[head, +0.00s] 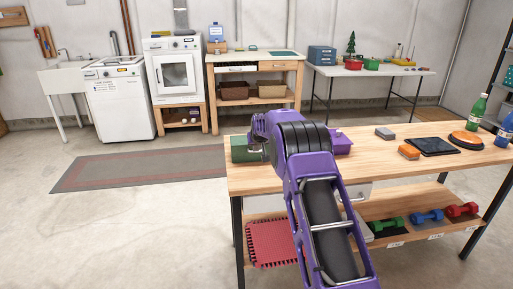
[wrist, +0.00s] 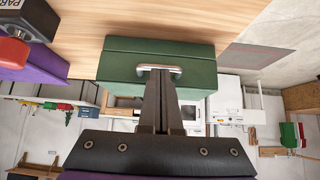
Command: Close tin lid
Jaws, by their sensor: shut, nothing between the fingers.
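A dark green box with a metal handle, which looks like the tin (wrist: 122,66), is in the middle of the wrist view. In the head view the green box (head: 240,153) stands at the near left of the wooden workbench, partly hidden by my arm. My gripper (wrist: 161,76) is shut and empty, its dark fingertips right at the silver handle (wrist: 160,68). I cannot tell whether they touch it. A seam runs across the box, but I cannot tell how far the lid is open.
Dumbbells (head: 425,217) are on the shelf below.

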